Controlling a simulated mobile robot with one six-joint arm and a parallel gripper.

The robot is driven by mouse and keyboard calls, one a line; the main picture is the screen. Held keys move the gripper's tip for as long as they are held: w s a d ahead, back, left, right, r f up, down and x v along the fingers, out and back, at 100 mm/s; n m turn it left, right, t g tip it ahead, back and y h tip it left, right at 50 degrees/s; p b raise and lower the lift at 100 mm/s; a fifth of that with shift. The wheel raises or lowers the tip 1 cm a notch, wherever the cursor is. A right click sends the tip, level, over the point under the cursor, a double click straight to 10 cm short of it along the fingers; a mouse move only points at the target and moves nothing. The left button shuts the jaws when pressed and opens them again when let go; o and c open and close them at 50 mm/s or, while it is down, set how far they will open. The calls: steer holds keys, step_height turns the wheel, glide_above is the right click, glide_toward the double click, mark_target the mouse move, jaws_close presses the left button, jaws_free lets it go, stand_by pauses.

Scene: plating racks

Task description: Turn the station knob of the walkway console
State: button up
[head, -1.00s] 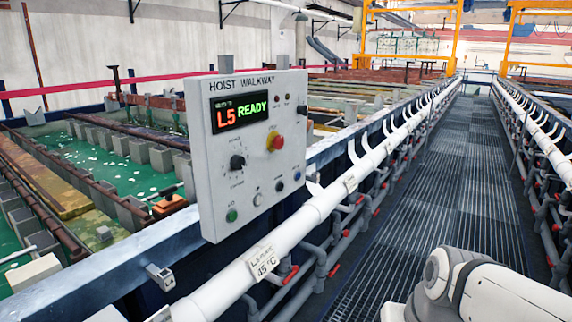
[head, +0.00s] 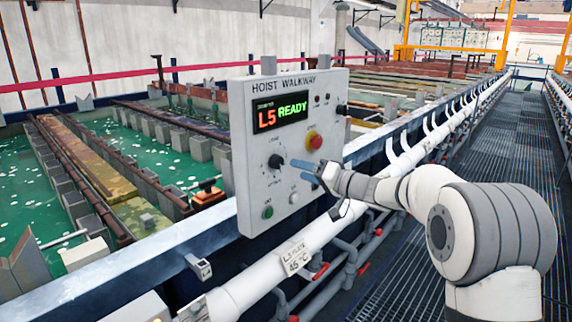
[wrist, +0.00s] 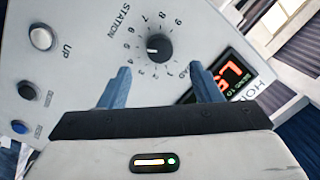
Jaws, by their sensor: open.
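The walkway console (head: 240,160) is a pale grey panel headed HOIST WALKWAY, with a display (head: 281,111) reading L5 READY. Its station knob (head: 275,161) is black and round. In the wrist view the knob (wrist: 160,47) sits inside a ring of numbers, its white mark pointing left, about toward the 5. My gripper (head: 297,172) is in front of the panel, just right of the knob in the head view. In the wrist view my gripper (wrist: 160,70) is open and empty. Its blue fingers straddle the knob's line, with the knob beyond their tips; contact is not visible.
A white pipe (head: 245,290) runs below the console. Green tanks (head: 60,190) lie behind at left. The grated walkway (head: 480,150) is clear beyond my arm.

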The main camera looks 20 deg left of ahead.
mark_target(279, 163)
steer(key=p+x, duration=0.2)
steer(key=x, duration=0.5)
steer(key=shift+a, duration=0.1)
steer(key=c, duration=0.9)
steer(key=shift+w+d, duration=0.1)
steer(key=shift+d, duration=0.3)
steer(key=shift+c, duration=0.5)
steer(key=shift+a, duration=0.2)
steer(key=shift+b, duration=0.35)
